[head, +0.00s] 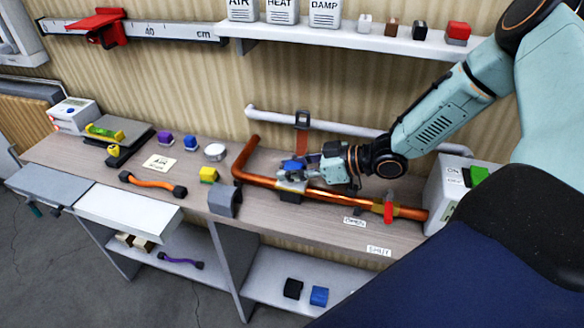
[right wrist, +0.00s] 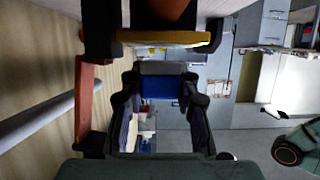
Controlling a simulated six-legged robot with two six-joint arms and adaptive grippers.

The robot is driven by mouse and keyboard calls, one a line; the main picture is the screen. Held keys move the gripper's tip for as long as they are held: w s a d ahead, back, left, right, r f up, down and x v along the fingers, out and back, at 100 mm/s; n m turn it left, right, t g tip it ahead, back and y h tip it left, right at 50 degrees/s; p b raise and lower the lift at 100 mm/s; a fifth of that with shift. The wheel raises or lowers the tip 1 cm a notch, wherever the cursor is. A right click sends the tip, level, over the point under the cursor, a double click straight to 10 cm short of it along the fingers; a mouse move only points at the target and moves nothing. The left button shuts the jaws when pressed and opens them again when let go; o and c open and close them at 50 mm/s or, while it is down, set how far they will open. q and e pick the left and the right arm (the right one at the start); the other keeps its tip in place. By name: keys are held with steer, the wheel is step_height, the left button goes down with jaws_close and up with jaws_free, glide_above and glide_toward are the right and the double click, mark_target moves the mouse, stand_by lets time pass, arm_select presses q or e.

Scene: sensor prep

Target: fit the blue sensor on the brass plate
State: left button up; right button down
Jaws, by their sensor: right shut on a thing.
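The blue sensor (head: 293,165) is a small block with a grey part. It sits between the fingers of my right gripper (head: 297,178), which is shut on it above the copper pipe. In the right wrist view the blue sensor (right wrist: 160,88) shows between the two fingertips of the right gripper (right wrist: 163,97). A yellow, brass-coloured plate edge (right wrist: 165,38) with dark ends lies just beyond the sensor there, seemingly apart from it. My left gripper is out of view.
The copper pipe (head: 330,197) runs along the bench, with a red valve handle (head: 389,208) to the right. A white pipe (head: 345,127) with a brown strap (head: 302,132) is behind.

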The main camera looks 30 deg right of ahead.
steer(key=c, duration=0.9)
jaws_free()
steer(key=o, duration=0.5)
steer(key=shift+r, duration=0.1)
